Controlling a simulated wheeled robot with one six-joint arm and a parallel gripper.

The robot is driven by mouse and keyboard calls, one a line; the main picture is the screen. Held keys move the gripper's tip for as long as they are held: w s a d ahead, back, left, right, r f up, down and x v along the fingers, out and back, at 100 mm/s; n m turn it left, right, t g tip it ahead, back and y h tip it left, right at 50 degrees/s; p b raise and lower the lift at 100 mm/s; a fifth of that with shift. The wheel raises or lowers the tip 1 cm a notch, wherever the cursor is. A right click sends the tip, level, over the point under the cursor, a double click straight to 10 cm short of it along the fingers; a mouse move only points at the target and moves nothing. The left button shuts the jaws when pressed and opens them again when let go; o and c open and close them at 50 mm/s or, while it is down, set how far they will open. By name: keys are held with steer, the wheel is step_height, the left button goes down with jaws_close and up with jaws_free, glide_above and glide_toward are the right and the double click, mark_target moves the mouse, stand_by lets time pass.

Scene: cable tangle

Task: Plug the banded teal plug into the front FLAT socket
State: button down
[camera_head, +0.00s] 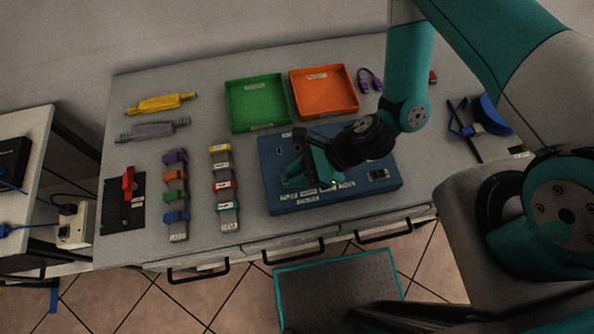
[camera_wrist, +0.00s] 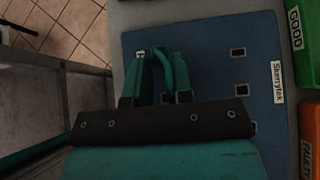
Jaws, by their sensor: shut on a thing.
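My gripper (camera_head: 300,172) is over the left part of the blue socket board (camera_head: 391,189), low and close to its surface. In the wrist view my gripper (camera_wrist: 156,75) is shut on a teal plug (camera_wrist: 163,68) with a teal cable, held between its fingers. The plug's band cannot be made out. The blue board also fills the middle of the wrist view (camera_wrist: 205,35), with dark square sockets (camera_wrist: 238,52) to the right of the fingers. The fingers hide the plug's tip, so I cannot tell whether it is in a socket. Small board labels are unreadable, so the FLAT socket cannot be picked out.
A green tray (camera_head: 231,120) and an orange tray (camera_head: 325,116) stand behind the board. Two racks of coloured connectors (camera_head: 175,190) (camera_head: 223,185) lie left of it. A red-handled switch (camera_head: 128,182) is farther left. A blue spool (camera_head: 492,115) is at the right.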

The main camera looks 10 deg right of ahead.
steer(key=shift+f, duration=0.4)
steer(key=c, duration=0.9)
jaws_free()
steer(key=shift+c, duration=0.2)
steer(key=shift+w+d+r+b, duration=0.1)
steer(key=shift+d+r+b, duration=0.25)
steer(key=shift+d, duration=0.15)
steer(key=p+v, duration=0.2)
steer(key=v, duration=1.4)
steer(key=shift+r, duration=0.15)
